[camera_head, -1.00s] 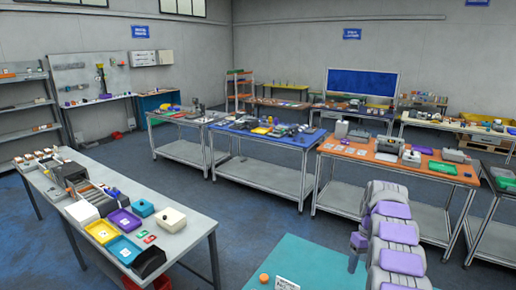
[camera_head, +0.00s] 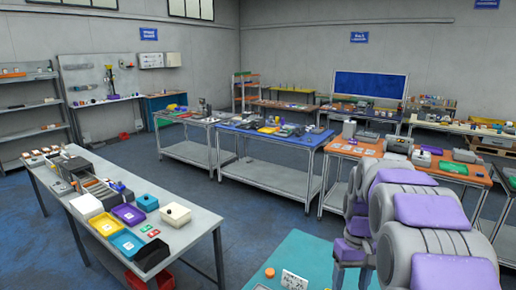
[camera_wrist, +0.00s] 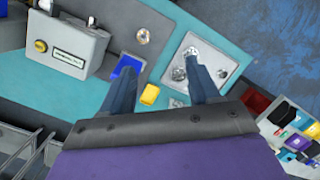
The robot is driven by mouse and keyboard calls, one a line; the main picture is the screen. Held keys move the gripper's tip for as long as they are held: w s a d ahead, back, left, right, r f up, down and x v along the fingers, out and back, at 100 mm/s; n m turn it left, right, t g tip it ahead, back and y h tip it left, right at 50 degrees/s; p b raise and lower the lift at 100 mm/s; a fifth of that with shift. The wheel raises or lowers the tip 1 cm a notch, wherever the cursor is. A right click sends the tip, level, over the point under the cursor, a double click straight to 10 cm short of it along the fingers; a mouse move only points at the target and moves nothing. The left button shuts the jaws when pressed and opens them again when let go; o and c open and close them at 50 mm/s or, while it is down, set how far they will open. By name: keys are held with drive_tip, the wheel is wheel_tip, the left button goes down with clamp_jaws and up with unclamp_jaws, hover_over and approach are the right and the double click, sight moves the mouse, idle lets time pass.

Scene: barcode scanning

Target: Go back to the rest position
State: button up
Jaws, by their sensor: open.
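My gripper (camera_wrist: 163,78) shows in the wrist view with its two dark blue fingers spread apart and nothing between them. It hangs above a teal surface (camera_wrist: 98,97), apart from the things there. A small yellow block (camera_wrist: 149,94) lies on that surface below the gap between the fingers.
In the wrist view, a grey box (camera_wrist: 68,45) with a yellow button and a grey plate (camera_wrist: 217,62) with round metal parts are near the fingers. In the head view, a grey table (camera_head: 185,235) with coloured trays stands at left. Blue floor lies between the tables.

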drive_tip(key=s+a+f+b, duration=0.2)
drive_tip(key=s+f, duration=0.1)
drive_tip(key=s, duration=0.7)
drive_tip(key=s+a+f+b, duration=0.3)
drive_tip(key=s+f, duration=0.1)
drive_tip(key=s, duration=0.6)
drive_tip(key=s+a+f+m+b, duration=0.1)
drive_tip(key=s+a+f+b, duration=0.2)
drive_tip(key=s, duration=0.7)
drive_tip(key=shift+s+a+f+h, duration=0.15)
drive_tip(key=shift+s+f+h, duration=0.25)
drive_tip(key=shift+f, duration=0.2)
drive_tip(key=shift+w, duration=0.1)
drive_tip(key=shift+c, duration=0.3)
